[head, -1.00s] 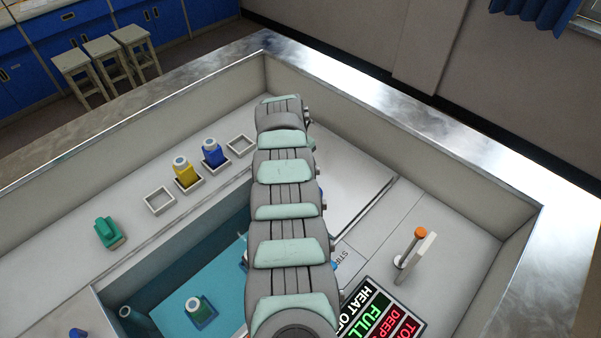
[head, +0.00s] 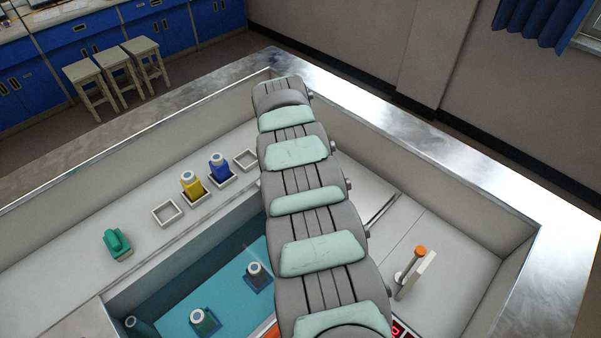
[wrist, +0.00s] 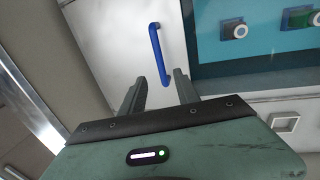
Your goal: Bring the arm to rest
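My arm (head: 308,190) reaches across the basin in the head view, and its own links hide my gripper there. In the wrist view my gripper (wrist: 160,85) shows two fingers standing apart with a clear gap between them. Nothing is held between the fingers. A blue bar handle (wrist: 156,50) on a white panel (wrist: 110,40) lies beyond the fingertips. I cannot tell from this view how far it is from them.
Yellow (head: 191,185) and blue (head: 220,167) bottles stand in square holders on the ledge. A green block (head: 117,243) is left. An orange-topped lever (head: 413,264) stands right.

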